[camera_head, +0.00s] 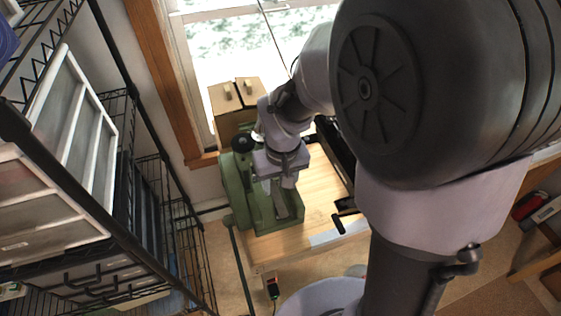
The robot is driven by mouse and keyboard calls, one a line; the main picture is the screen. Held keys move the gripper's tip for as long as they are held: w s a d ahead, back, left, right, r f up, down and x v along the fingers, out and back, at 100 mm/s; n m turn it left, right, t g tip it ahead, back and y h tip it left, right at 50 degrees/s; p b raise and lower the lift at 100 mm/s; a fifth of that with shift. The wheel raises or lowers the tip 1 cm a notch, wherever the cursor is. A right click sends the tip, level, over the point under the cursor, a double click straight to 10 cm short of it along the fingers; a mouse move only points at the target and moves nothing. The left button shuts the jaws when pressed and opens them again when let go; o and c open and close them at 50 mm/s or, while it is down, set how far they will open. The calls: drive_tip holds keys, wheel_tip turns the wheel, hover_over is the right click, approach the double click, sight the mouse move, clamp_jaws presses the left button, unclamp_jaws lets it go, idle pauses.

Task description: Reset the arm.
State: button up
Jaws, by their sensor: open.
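My arm reaches from the large dark joint at the right toward the window, and its wrist bends down. My gripper (279,183) is at the end of the wrist, small in the picture and pointing down. It is open, and I see nothing held in it. It is over or in front of a green machine (236,190) on a light wooden table (318,183). I cannot tell how far it is from the machine. My arm hides part of the table.
A black wire rack (135,95) with white-framed drawers (75,125) stands at the left. Wooden boxes (235,97) sit behind the machine by the window (240,50). A black clamp-like bar (340,215) is at the table's right. A round pale object (318,298) is below.

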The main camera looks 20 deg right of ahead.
wheel_tip(320, 180, up, 10)
drive_tip(key=s+p, duration=0.1)
drive_tip(key=p, duration=0.1)
drive_tip(key=s+a+f+m+t+y+b, duration=0.1)
drive_tip(key=s+a+f+m+t+b, duration=0.1)
drive_tip(key=s+f+b, duration=0.3)
drive_tip(key=s+a+f+m+t+y+b, duration=0.1)
drive_tip(key=s+f+b, duration=0.3)
drive_tip(key=s+b, duration=0.4)
drive_tip(key=a+m+t+b, duration=0.1)
drive_tip(key=b, duration=0.4)
drive_tip(key=shift+f, duration=0.35)
